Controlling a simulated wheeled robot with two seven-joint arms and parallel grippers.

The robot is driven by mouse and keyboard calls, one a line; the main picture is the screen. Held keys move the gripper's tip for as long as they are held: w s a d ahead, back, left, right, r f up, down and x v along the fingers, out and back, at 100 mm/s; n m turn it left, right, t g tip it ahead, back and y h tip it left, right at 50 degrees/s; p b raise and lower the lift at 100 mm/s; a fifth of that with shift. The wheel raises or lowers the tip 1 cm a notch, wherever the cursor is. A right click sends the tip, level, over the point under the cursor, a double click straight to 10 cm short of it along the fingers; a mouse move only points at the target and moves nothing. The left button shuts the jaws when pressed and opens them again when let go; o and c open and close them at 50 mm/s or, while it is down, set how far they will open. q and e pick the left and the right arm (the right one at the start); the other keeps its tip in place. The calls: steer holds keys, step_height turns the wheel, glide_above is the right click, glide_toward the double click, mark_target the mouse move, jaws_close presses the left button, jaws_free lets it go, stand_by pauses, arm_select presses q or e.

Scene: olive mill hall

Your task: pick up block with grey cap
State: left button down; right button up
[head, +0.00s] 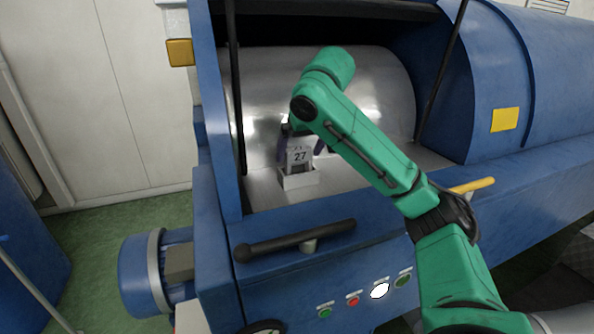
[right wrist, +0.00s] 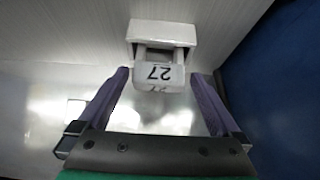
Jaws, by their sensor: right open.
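A pale grey-white block marked 27 (head: 299,158) stands upright in a small white holder (head: 298,181) inside the blue machine. In the right wrist view the block (right wrist: 159,76) lies ahead between the fingertips, with the white holder (right wrist: 161,32) beyond it. A separate grey cap is hard to make out. My right gripper (head: 301,148) is open around the block's sides, with its purple fingers (right wrist: 159,77) apart from it and gaps on both sides. My left gripper is not in view.
A shiny metal drum (head: 385,95) stands close behind my right gripper. The blue machine's front edge carries a black handle (head: 295,240) and several buttons. A blue side wall (right wrist: 285,90) stands at the right of the wrist view. Bare metal floor surrounds the holder.

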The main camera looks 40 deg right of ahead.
steer(key=x, duration=0.2)
steer(key=shift+w+d+f, duration=0.15)
steer(key=shift+d+f, duration=0.05)
steer(key=shift+f, duration=0.25)
steer(key=shift+w+f, duration=0.1)
steer(key=shift+w, duration=0.05)
steer(key=c, duration=1.5)
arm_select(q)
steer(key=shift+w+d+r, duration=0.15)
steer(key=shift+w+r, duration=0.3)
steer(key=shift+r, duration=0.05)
arm_select(e)
steer(key=shift+o, duration=0.2)
